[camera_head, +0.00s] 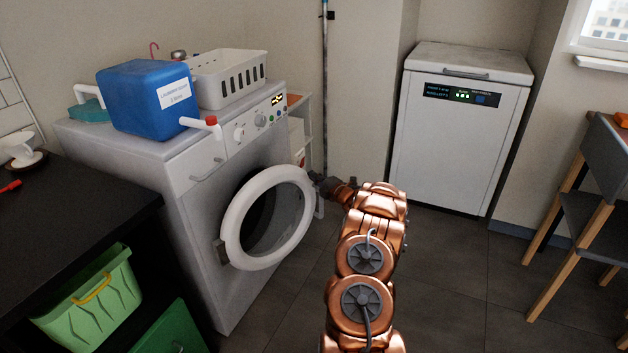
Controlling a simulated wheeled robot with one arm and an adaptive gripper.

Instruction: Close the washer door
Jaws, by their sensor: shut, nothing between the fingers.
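The washer (190,180) is a white front-loader standing at the left against the wall. Its round door (235,225), with a thick white rim and a dark glass middle, stands ajar, swung out from the front. A small latch piece shows at its lower left edge. My gripper (316,180) is small and dark at the end of my copper-coloured arm. It is shut and empty, close to the right edge of the door rim. I cannot tell whether it touches the rim.
A blue detergent container (150,100) and a white basket (230,78) stand on the washer. A dark counter (75,215) with a green bin (90,300) below is at the left. A white appliance (455,140) stands at the back.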

